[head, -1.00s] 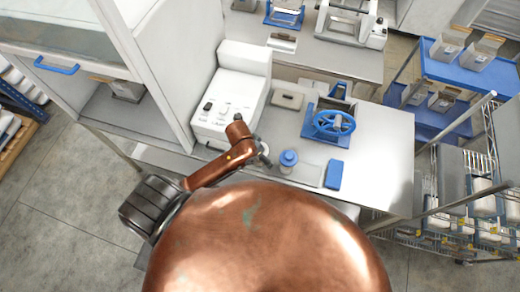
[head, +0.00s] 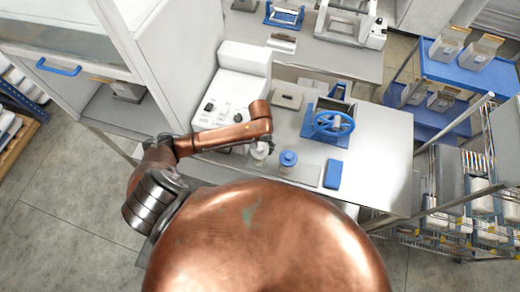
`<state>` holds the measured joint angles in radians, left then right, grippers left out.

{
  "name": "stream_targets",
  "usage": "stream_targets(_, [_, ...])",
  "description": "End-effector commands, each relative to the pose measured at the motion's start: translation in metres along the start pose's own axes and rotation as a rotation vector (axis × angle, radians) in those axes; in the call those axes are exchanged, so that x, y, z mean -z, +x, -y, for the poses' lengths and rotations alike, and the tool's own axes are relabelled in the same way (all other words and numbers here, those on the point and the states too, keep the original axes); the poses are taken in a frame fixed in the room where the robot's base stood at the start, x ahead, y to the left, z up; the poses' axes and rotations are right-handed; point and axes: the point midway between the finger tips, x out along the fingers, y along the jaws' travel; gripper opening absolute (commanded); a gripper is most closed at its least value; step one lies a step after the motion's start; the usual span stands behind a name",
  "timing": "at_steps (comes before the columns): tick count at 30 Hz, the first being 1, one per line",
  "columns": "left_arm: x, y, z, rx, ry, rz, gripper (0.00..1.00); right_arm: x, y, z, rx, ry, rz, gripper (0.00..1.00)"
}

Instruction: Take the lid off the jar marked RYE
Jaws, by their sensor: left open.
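A small jar with a blue lid (head: 288,160) stands upright near the front edge of the metal bench. A pale, clear-looking jar (head: 258,155) stands just left of it, partly covered by my left arm and gripper. No marking can be read on either jar, so I cannot tell which is RYE. My left gripper (head: 268,147) is open, small in view and partly hidden under the copper arm link. It is above or beside the pale jar; whether it touches is unclear. My right gripper is not in view.
A blue handwheel device (head: 333,123) stands behind the jars on the bench (head: 385,150). A blue flat block (head: 333,175) lies to their right. A white machine with knobs (head: 240,85) is at the left. The bench's right part is clear.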

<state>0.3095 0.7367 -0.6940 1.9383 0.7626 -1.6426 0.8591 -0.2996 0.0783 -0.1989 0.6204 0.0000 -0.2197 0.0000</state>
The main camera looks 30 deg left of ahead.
Motion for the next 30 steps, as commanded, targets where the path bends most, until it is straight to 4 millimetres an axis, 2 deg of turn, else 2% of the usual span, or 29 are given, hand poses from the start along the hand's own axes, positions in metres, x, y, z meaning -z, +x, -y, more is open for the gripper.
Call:
stream_targets(1, [-0.002,0.005,0.001,0.002,-0.001,0.003,0.68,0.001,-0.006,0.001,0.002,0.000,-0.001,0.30])
stream_targets(6, [0.000,0.023,0.000,0.001,0.000,-0.001,0.68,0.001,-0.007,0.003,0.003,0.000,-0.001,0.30])
stream_targets(14, [0.000,0.026,0.000,0.001,0.001,-0.001,0.67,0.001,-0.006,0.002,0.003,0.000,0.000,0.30])
stream_targets(23, [0.000,0.025,0.001,0.001,0.001,-0.002,0.46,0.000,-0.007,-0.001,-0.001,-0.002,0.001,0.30])
stream_targets(30, [0.000,0.025,0.000,0.000,0.001,-0.002,0.46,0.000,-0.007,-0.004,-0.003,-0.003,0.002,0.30])
